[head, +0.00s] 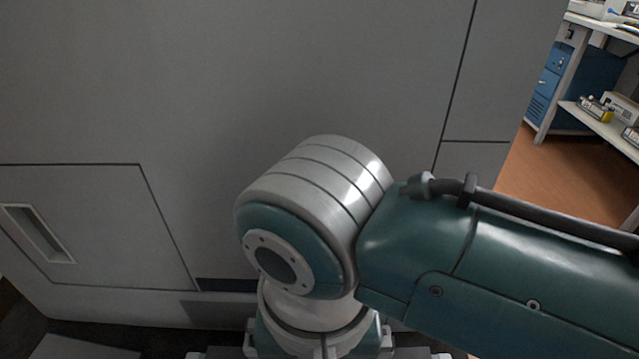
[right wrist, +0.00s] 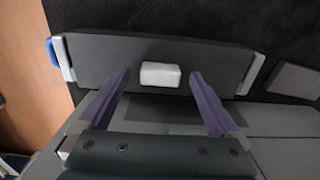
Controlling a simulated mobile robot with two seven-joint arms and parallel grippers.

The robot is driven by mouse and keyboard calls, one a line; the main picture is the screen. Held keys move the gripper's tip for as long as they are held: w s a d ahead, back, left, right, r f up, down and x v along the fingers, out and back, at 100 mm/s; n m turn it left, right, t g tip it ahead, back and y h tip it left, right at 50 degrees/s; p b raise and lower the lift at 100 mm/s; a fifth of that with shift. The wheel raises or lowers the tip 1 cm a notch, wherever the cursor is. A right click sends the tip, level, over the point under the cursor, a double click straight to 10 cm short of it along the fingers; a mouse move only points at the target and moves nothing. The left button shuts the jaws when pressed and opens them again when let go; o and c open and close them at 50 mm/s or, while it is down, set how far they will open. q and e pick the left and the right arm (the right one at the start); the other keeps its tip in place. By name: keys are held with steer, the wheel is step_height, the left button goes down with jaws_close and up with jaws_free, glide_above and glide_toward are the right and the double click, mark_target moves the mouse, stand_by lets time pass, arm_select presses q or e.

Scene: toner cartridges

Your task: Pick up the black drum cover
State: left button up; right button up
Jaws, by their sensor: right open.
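In the right wrist view a long dark grey to black piece (right wrist: 223,62), which looks like the drum cover, lies across the upper middle. It has silver end pieces, a blue tab at its left end and a white block (right wrist: 160,75) at its middle. My right gripper (right wrist: 159,80) is open, with its two purple fingers pointing at the piece, one on each side of the white block. A gap shows between each finger and the block. I cannot tell whether the fingertips touch the piece. The head view shows neither the cover nor my grippers; my left gripper is in no frame.
In the head view a large grey panelled cabinet (head: 220,80) fills most of the picture behind my arm. A white shelf unit (head: 590,118) with a blue drawer cabinet (head: 556,85) stands at the far right, beyond open brown floor (head: 560,190).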

steer(key=c, duration=1.5)
steer(key=shift+r, duration=0.1)
steer(key=shift+r, duration=0.1)
